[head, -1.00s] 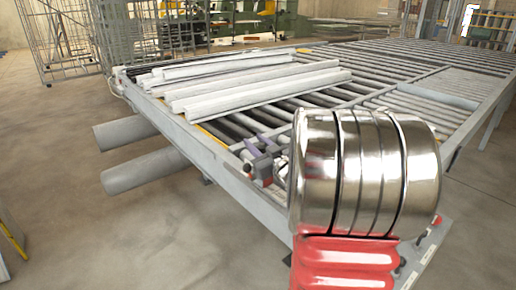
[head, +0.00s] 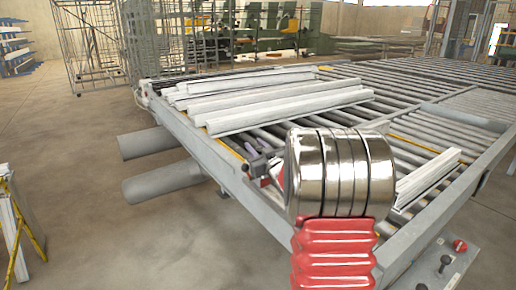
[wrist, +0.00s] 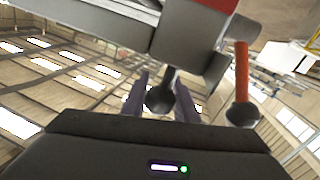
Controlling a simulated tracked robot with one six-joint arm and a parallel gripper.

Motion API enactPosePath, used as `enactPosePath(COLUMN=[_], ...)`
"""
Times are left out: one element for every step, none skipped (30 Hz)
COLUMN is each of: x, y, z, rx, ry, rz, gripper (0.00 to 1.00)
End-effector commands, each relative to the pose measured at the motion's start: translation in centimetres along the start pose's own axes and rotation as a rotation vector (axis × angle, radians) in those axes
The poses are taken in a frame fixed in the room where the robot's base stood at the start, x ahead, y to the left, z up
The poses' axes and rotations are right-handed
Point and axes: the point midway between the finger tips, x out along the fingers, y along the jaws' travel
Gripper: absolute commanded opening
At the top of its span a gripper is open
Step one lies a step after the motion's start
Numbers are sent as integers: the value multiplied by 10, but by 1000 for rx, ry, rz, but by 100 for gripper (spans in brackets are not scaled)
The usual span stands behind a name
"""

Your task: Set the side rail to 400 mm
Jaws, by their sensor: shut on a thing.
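In the wrist view, the two purple fingers of my gripper (wrist: 160,88) stand on either side of a dark ball knob (wrist: 160,99) and are shut on it. The knob's short stem runs up to a grey block (wrist: 187,40). Beside it, a red lever (wrist: 241,75) ends in another dark ball. In the head view, the dark clamp part (head: 262,165) shows at the near-left edge of the roller table, left of my chrome arm link. That link hides much of the clamp area. I cannot single out the side rail or read any scale figure.
White profiles (head: 270,100) lie across the roller table (head: 330,118). More pale profile (head: 427,180) lies right of my arm. A red button (head: 459,246) sits on a panel at the front right. Two grey cylinders (head: 160,183) stick out at left. The left floor is mostly clear.

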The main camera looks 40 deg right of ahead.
Motion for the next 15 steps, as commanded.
enactPosePath(x=[2, 2, 2, 2, 2, 2, 2, 1, 1, 1, 1, 1, 1, 1, 1], y=[-3, -3, -3, -3, -3, -2, -2, -2, -2, -1, -1, -1, -1, 0, 0], z=[-2, -2, -2, -2, -2, -2, -2, -2, -2, -2, -1, -1, -1, -1, -1], rx=[-2, -2, -2, -2, -2, -2, -2, -2, -1, -1, -1, -1, -1, -1, -1], ry=[4, 5, 5, 5, 4, 4, 4, 4, 3, 3, 3, 3, 3, 3, 2], rz=[-6, -6, -6, -6, -6, -5, -5, -4, -3, -3, -3, -2, -2, -2, -1], gripper=[0, 0, 28, 31, 33, 35, 38, 40, 42, 45, 45, 45, 45, 45, 45])
